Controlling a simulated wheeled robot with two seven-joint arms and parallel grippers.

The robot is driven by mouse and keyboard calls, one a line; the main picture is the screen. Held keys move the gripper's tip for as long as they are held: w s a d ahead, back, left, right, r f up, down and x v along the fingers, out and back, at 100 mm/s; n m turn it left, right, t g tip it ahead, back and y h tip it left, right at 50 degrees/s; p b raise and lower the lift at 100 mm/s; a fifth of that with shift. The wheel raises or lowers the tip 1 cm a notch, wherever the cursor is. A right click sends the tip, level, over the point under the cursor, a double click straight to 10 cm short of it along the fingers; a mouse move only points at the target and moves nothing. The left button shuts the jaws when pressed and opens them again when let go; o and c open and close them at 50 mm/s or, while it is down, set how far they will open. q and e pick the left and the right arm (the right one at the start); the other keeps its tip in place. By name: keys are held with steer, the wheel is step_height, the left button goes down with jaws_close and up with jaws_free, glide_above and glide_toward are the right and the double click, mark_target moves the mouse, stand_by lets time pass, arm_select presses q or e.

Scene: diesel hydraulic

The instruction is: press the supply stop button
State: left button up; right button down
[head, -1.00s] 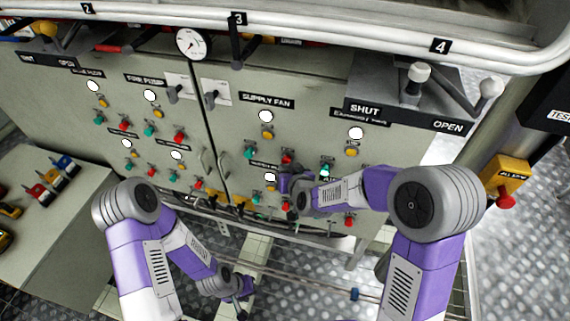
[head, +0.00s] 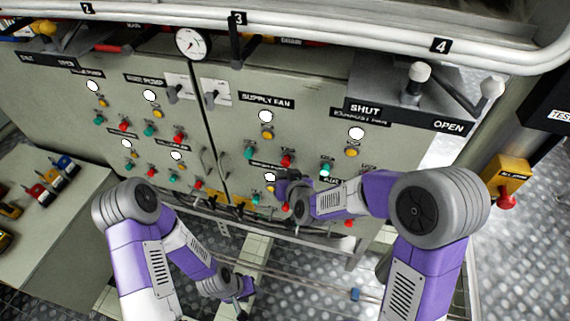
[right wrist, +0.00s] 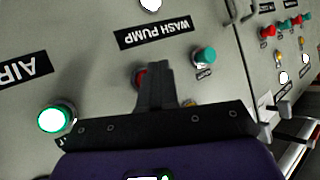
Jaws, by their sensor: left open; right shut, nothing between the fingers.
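The supply stop button is the red button (head: 287,160) below the SUPPLY FAN label (head: 266,101) on the grey panel, right of the green supply button (head: 249,153). In the right wrist view, turned upside down, the red button (right wrist: 140,76) is partly hidden behind my right gripper's fingers. My right gripper (head: 283,177) is shut and empty, close to the panel just below the red button; I cannot tell whether it touches it. Its fingers also show in the right wrist view (right wrist: 155,72). My left gripper (head: 245,288) is open and empty, low in front of the panel.
Nearby are the WASH PUMP label (right wrist: 154,36), the green supply button (right wrist: 205,56) and a lit green button (right wrist: 55,119). Other red and green buttons fill the panel. A white rail (head: 330,49) runs above. A bench (head: 40,215) stands at left.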

steer(key=shift+s+a, duration=0.25)
steer(key=shift+s, duration=0.5)
steer(key=shift+s+a, duration=0.25)
steer(key=shift+s, duration=0.55)
steer(key=shift+s+a, duration=0.25)
steer(key=shift+s, duration=0.5)
